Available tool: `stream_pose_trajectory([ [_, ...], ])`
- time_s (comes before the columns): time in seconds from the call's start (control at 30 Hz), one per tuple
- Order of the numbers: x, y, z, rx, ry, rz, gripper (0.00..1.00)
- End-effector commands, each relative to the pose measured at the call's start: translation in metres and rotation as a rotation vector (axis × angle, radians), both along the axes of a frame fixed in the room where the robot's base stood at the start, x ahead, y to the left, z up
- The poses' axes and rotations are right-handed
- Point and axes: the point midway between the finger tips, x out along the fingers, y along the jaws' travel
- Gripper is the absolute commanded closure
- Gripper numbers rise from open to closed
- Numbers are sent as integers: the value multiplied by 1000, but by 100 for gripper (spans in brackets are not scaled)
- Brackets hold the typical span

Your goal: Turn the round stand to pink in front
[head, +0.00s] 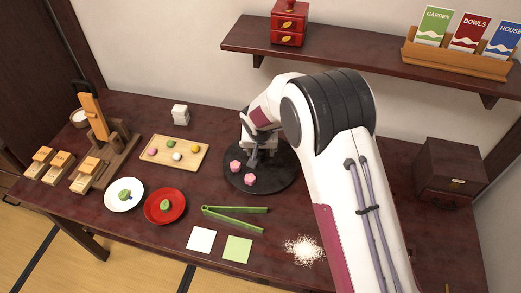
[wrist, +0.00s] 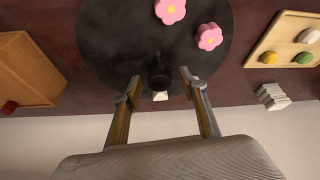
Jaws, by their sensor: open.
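The round stand (head: 275,183) is a dark disc on the table, partly hidden by my arm in the head view. In the wrist view its dark top (wrist: 110,35) carries two pink flower-shaped sweets (wrist: 209,38), which sit on its front-left part in the head view (head: 250,179). A short black knob (wrist: 158,75) stands up near the stand's back edge, with a small pale piece (wrist: 160,96) beside it. My gripper (wrist: 160,79) is open, its fingers apart on either side of the knob in the picture; I cannot tell if they touch it.
A wooden tray of sweets (head: 190,143), a white plate (head: 113,199) and a red plate (head: 178,209) lie left of the stand. Green tongs (head: 235,210) lie in front. A brown drawer box (head: 430,185) is at right. A shelf (head: 350,62) hangs above.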

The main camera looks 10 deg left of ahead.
Motion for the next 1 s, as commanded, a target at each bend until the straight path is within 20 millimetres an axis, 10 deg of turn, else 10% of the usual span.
stream_pose_trajectory([
  [0.23, 0, 0, 0, 0, 0, 0, 58],
  [0.4, 0, 0, 0, 0, 0, 0, 99],
  [1.0, 0, -1, 0, -1, 1, 39, 100],
])
